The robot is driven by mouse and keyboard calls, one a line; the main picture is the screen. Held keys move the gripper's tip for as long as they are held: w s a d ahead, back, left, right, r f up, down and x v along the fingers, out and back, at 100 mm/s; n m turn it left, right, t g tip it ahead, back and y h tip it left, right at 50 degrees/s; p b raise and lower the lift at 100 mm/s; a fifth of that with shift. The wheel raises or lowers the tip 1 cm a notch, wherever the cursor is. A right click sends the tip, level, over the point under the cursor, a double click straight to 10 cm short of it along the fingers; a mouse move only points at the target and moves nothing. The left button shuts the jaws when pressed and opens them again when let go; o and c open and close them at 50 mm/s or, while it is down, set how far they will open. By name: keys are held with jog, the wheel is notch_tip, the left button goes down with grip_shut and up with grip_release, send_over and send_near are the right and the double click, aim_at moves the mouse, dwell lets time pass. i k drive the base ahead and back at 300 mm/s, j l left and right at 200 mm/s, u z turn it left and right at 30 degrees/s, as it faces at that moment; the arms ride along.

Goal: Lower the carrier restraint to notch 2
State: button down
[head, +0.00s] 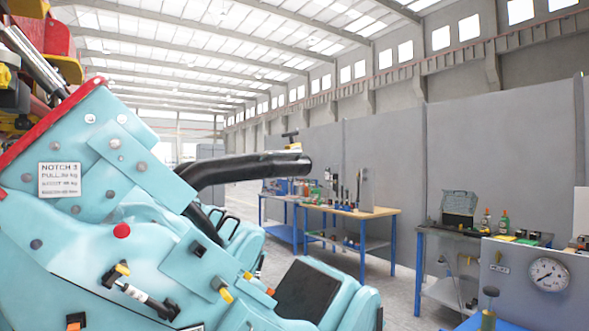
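The light-blue coaster carrier (139,232) fills the left and lower left, close to me. A thick black bar, which looks like the restraint (240,168), rises from its side and bends right, ending level above the seat. A white plate (59,180) on the carrier's side seems to read "NOTCH 3"; its smaller lines are blurred. A red round button or marker (122,231) sits below the bar. The dark seat pad (307,291) is under the bar. My gripper is not in view.
A wooden-topped workbench (378,212) with tools stands behind the carrier. A second bench at right holds a toolbox (459,206) and bottles (504,222). A grey panel with a round gauge (549,274) stands at the lower right. Open floor (408,300) shows between.

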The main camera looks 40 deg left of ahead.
aim_at(201, 174)
jog(key=u, duration=1.65)
